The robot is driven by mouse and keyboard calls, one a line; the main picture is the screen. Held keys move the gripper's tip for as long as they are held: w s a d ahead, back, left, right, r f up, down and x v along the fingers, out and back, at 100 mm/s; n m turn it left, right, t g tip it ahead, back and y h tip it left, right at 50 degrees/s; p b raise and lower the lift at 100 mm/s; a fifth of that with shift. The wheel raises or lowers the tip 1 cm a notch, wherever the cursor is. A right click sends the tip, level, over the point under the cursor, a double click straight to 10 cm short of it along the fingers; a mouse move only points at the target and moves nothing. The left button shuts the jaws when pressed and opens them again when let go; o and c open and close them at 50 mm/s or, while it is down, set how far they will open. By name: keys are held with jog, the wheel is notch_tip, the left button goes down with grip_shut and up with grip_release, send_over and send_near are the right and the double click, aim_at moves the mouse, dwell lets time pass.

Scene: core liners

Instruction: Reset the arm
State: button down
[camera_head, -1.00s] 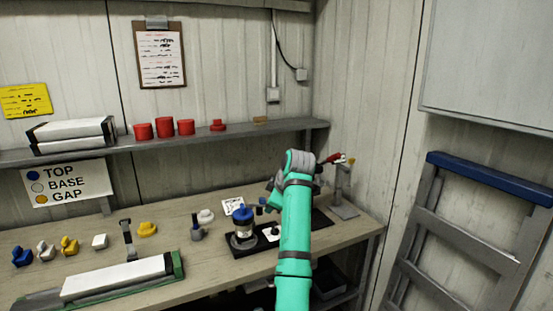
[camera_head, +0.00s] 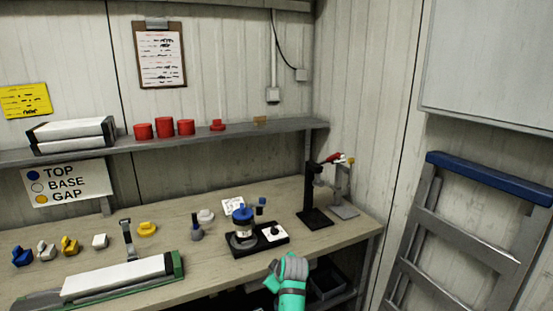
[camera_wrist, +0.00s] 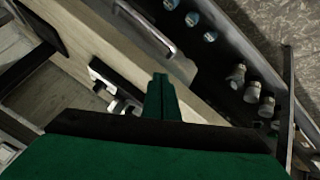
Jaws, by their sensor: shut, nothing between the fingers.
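My arm shows in the head view as a short teal and grey stretch at the bottom centre, in front of the bench's front edge. The fingers are not visible there. In the wrist view my gripper (camera_wrist: 162,98) is shut, its dark green fingers together with nothing between them. It points toward the bench's edge and the space below, clear of any object as far as I can tell.
The workbench (camera_head: 185,212) carries a black base with a blue-topped jar (camera_head: 243,222), a black stand (camera_head: 314,216), a core in a green tray (camera_head: 118,279) and several small fittings. A blue-topped step frame (camera_head: 490,178) leans at the right. A shelf (camera_head: 110,149) runs above.

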jog(key=s+f+m+t+h, duration=0.1)
jog(key=s+f+m+t, duration=0.15)
jog(key=s+f, duration=1.2)
jog(key=s+d+f+m+h, duration=0.15)
jog(key=s+f, duration=0.25)
jog(key=s, duration=0.5)
jog(key=s+f+m, duration=0.2)
jog(key=s+f, duration=0.2)
jog(key=s, duration=0.5)
jog(key=s+r+m+t, duration=0.2)
jog(key=s, duration=1)
jog(key=s+r+m+t, duration=0.2)
jog(key=s+r, duration=1.5)
jog(key=s, duration=0.4)
jog(key=shift+a+r+m, duration=0.3)
jog(key=shift+a+m, duration=0.1)
jog(key=shift+t, duration=0.25)
